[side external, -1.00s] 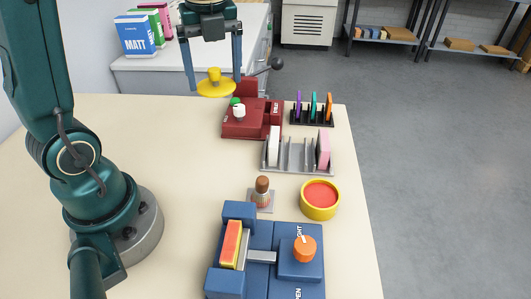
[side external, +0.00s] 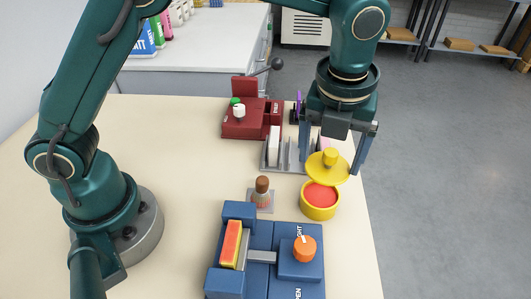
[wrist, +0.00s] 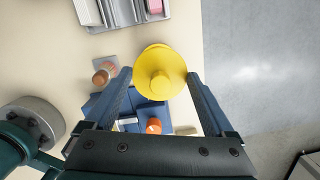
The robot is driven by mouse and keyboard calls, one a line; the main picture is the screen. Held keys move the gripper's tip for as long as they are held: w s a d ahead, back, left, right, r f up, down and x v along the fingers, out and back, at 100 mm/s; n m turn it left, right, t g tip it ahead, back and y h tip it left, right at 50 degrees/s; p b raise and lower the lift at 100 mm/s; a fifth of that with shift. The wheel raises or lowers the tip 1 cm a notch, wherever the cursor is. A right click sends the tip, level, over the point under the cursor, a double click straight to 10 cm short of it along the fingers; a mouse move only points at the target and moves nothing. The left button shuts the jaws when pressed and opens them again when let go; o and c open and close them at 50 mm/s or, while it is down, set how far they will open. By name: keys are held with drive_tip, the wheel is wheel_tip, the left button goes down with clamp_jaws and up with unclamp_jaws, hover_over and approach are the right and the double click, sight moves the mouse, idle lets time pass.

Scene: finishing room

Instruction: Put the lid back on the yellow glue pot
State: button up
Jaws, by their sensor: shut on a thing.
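The yellow lid (side external: 317,170) with its raised knob is held between the fingers of my gripper (side external: 329,172). The lid is just above the yellow glue pot (side external: 320,212), overlapping its back rim in the side view, and seems apart from it. The pot stands open on the table with red glue showing inside. In the wrist view the lid (wrist: 160,82) sits between the two fingers of my gripper (wrist: 159,76) and hides most or all of the pot.
A brush (side external: 262,188) stands in a holder left of the pot. A blue fixture (side external: 262,236) with an orange knob is in front. A grey rack (side external: 284,166) and a red box (side external: 243,128) are behind. The table's right edge (side external: 369,230) is close to the pot.

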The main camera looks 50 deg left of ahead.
drive_tip(key=shift+f, duration=2.75)
drive_tip(key=shift+f, duration=0.1)
drive_tip(key=o, duration=1)
drive_tip(key=shift+o, duration=0.2)
drive_tip(key=shift+r, duration=3.5)
clamp_jaws()
